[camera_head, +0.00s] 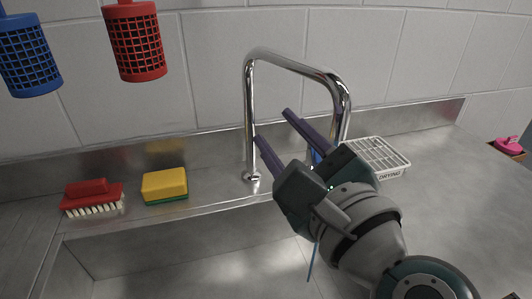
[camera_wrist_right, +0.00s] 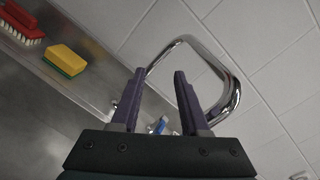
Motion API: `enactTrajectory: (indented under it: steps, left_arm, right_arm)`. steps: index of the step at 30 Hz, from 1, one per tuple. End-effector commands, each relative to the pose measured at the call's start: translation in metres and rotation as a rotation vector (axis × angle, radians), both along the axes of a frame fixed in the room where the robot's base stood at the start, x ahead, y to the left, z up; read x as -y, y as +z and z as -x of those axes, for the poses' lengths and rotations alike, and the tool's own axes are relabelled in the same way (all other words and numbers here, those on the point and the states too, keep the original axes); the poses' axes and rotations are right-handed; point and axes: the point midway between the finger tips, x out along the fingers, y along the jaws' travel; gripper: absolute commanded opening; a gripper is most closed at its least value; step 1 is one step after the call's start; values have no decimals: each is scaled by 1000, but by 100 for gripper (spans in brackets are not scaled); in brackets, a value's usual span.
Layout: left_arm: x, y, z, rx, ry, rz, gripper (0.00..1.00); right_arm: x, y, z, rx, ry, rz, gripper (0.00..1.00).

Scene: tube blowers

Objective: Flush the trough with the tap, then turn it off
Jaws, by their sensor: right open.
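The chrome tap (camera_head: 290,62) arches over the metal trough (camera_head: 200,255) and also shows in the right wrist view (camera_wrist_right: 232,85). My right gripper (camera_head: 271,124) is open, its two purple fingers apart and nothing seen between their tips. In the head view it overlaps the space under the tap's arch. In the right wrist view the fingers (camera_wrist_right: 160,71) point toward the arch. A small blue part (camera_wrist_right: 158,125) shows between the finger bases, mostly hidden. A thin bluish line (camera_head: 312,260) hangs below the gripper; I cannot tell whether it is water. My left gripper is out of view.
A red brush (camera_head: 92,192) and a yellow-green sponge (camera_head: 164,184) lie on the ledge left of the tap. A white drying rack (camera_head: 378,153) stands to the right. Blue (camera_head: 27,58) and red (camera_head: 136,45) mesh cups hang at the upper left. A pink item (camera_head: 508,146) is far right.

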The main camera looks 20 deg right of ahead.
Motion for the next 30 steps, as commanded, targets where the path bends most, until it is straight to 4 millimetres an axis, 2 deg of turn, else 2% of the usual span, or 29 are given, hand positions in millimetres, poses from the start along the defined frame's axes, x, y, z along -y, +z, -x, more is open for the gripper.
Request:
enactTrajectory:
  steps: [1, 6, 9, 12, 17, 30]
  left_arm:
    - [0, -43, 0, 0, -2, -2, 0]
    - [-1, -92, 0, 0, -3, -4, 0]
    - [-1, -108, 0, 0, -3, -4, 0]
    - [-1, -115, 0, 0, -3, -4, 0]
    - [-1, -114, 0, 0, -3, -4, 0]
    - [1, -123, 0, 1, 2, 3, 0]
  right_arm:
    - [11, -45, -5, 3, -67, -113, 45]
    - [49, -105, -11, 28, -279, -440, 45]
    - [65, -129, -10, 44, -368, -562, 45]
    - [75, -141, -8, 57, -422, -631, 45]
    - [82, -141, -17, 64, -443, -658, 45]
    - [108, -142, -86, 64, -440, -652, 45]
